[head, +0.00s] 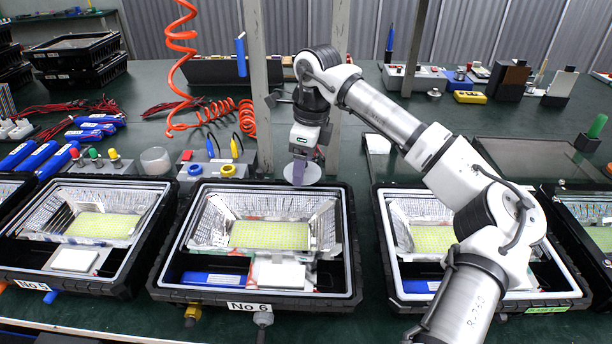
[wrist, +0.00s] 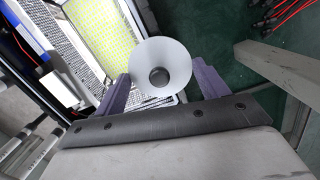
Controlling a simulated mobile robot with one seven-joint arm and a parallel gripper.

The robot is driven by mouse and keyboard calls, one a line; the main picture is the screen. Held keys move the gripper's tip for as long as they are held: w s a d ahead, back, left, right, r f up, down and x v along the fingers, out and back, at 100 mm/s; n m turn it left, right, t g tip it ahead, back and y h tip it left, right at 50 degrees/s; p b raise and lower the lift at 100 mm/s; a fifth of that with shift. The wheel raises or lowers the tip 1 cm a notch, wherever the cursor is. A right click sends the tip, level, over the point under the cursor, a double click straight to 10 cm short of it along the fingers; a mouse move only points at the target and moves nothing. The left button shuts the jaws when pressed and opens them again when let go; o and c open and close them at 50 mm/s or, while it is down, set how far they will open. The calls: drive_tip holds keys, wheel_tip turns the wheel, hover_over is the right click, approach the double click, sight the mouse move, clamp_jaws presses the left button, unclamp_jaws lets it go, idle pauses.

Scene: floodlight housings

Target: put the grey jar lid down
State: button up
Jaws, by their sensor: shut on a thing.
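The grey jar lid is a thin pale round disc (head: 312,174) with a darker round knob at its middle, facing the camera in the wrist view (wrist: 160,50). My gripper (head: 299,165) is shut on the lid, with its purple fingers on either side of it in the wrist view (wrist: 161,76). In the head view, the lid hangs by the back rim of the housing marked No 6 (head: 257,295); its height above it is hard to tell. A whitish translucent round jar (head: 155,161) stands on the bench to the left.
Open black floodlight housings stand in a row, with No 5 (head: 70,287) at left and another (head: 480,303) at right. Connector blocks (head: 222,168) stand behind No 6. A red coiled hose (head: 180,60) hangs behind. An upright post (head: 337,100) is close to my gripper. Green bench (head: 385,110) shows bare behind.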

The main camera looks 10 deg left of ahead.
drive_tip(key=w+a+p, duration=0.2)
drive_tip(key=w, duration=0.6)
drive_tip(key=f, duration=0.6)
drive_tip(key=shift+w+d+f, duration=0.15)
drive_tip(key=shift+w, duration=0.05)
drive_tip(key=shift+f+p, duration=0.45)
drive_tip(key=shift+f, duration=2.4)
drive_tip(key=shift+f, duration=0.1)
drive_tip(key=o, duration=0.7)
drive_tip(key=r, duration=0.4)
drive_tip(key=d+r+b, duration=0.1)
drive_tip(key=r, duration=0.7)
drive_tip(key=shift+d+r, duration=0.1)
drive_tip(key=shift+d, duration=0.1)
